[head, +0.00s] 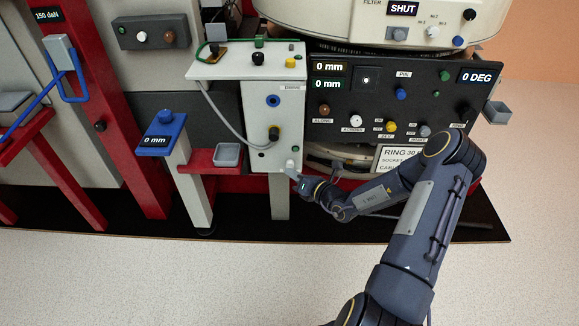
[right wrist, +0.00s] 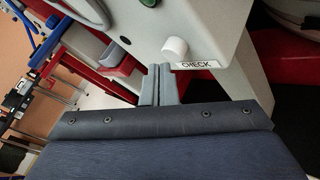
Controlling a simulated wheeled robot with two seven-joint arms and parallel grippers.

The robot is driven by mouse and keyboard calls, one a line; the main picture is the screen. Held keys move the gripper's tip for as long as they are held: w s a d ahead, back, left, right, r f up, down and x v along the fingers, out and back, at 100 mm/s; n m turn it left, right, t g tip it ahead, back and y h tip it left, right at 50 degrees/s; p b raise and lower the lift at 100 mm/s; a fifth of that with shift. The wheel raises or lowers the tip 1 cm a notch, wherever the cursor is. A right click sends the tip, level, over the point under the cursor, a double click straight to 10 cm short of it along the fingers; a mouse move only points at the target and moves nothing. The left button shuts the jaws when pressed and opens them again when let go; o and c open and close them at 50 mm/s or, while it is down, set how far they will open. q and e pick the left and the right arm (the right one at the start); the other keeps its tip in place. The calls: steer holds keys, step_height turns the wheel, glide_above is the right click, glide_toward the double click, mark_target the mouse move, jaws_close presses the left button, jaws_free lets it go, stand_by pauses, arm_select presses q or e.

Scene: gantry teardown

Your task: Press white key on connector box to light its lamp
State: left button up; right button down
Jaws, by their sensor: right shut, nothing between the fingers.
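The connector box (head: 262,128) is a pale grey box with a vertical front face, a blue ring socket and a black-and-yellow plug. The white key (head: 290,164) is a short round knob low on that face. It also shows in the right wrist view (right wrist: 175,48), beside a CHECK label (right wrist: 196,65). My right gripper (head: 296,178) is shut and empty, just below the key. In the right wrist view its fingertips (right wrist: 160,72) sit just short of the key, with a small gap in the picture. I cannot tell which spot is the key's lamp. My left gripper is not in view.
A black panel (head: 345,103) with coloured knobs and displays stands right of the box. A red bracket with a grey tray (head: 227,154) and a post with a blue display (head: 161,136) stand to the left. A grey cable (head: 211,107) loops beside the box. The pale floor in front is clear.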

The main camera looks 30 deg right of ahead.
steer(key=shift+w+d, duration=0.2)
steer(key=shift+w, duration=0.2)
stand_by(0.4)
steer(key=shift+s+a+p, duration=0.45)
steer(key=shift+s+p, duration=0.05)
steer(key=shift+s, duration=0.3)
steer(key=s+a+p, duration=0.2)
steer(key=s+a, duration=0.1)
steer(key=s, duration=0.2)
stand_by(0.4)
steer(key=shift+a, duration=0.1)
stand_by(0.6)
